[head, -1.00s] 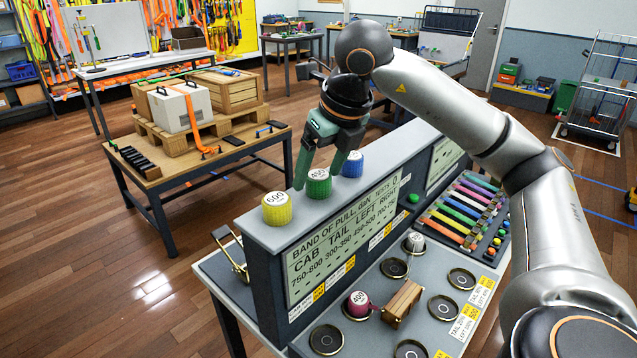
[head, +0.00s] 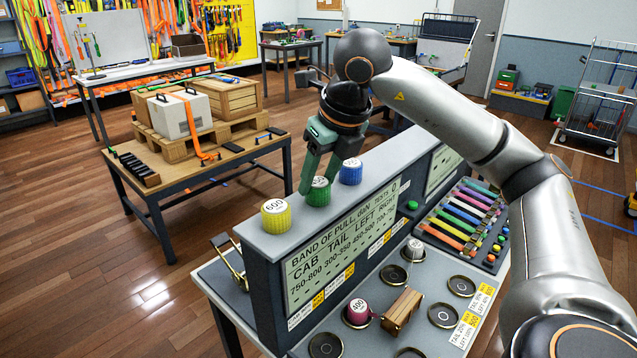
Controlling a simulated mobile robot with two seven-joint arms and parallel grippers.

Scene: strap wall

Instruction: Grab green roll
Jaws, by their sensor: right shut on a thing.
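The green roll (head: 318,192) stands upright on the grey top ledge of the sign board (head: 268,226), between a yellow roll (head: 276,216) marked 600 and a blue roll (head: 350,172). My right gripper (head: 319,182) reaches down from above with its green fingers on either side of the green roll and is shut on it. The fingers cover part of the roll's top and label. The roll appears to be still at ledge height; I cannot tell if it touches the ledge. My left gripper does not show.
The bench below holds a magenta roll (head: 358,312) marked 400, a wooden block (head: 402,310), a white-topped roll (head: 413,249) and several dark rings. A rack of coloured strips (head: 462,222) lies at the right. A table with a crate (head: 224,97) stands behind left.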

